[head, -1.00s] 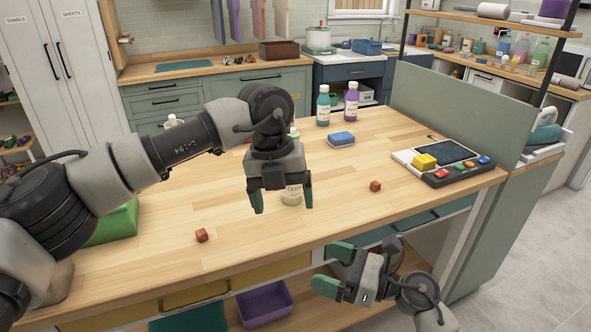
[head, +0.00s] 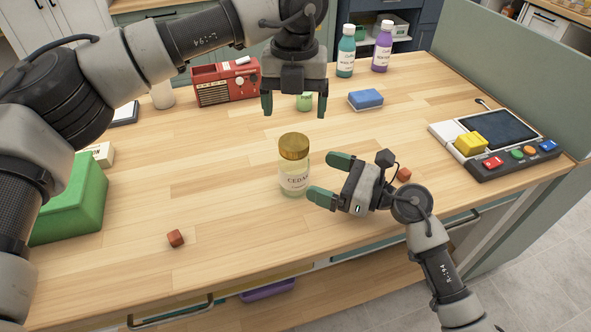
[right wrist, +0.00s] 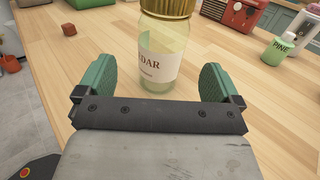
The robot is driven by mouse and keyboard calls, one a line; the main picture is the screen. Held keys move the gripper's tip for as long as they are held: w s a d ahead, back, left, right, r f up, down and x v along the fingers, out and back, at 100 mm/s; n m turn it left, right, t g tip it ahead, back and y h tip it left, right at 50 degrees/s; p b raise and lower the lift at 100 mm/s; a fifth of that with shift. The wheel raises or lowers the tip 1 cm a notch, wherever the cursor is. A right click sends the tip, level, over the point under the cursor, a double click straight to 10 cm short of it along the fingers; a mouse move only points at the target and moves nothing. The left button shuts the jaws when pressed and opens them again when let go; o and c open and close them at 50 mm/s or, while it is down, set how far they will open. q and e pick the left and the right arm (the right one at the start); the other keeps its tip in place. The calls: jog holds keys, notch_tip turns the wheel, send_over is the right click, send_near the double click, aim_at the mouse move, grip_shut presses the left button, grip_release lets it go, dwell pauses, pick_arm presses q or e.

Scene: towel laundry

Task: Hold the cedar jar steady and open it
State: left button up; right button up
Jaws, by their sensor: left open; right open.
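The cedar jar (head: 294,166) stands upright on the wooden table, a clear jar with a gold lid (head: 294,146) and a white label. My left gripper (head: 294,104) is open and empty, fingers pointing down, behind and above the jar in the head view. My right gripper (head: 331,176) is open just right of the jar, its fingers pointing left toward it. In the right wrist view the jar (right wrist: 160,62) stands ahead, between the lines of the two green fingers (right wrist: 153,83). I cannot tell whether a finger touches it.
Small brown cubes (head: 176,238) lie on the table. A green box (head: 75,205) is at left, a red radio (head: 226,83) behind. A blue sponge (head: 366,99), bottles (head: 346,52) and a button panel (head: 495,145) are at right. Bare table surrounds the jar's left side.

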aim_at(308, 170)
pick_arm(q)
jog(key=shift+w+f, duration=0.1)
jog(key=shift+w, duration=0.15)
pick_arm(e)
jog(key=x, duration=0.7)
jog(key=shift+w+d, duration=0.1)
jog(key=shift+w, duration=0.1)
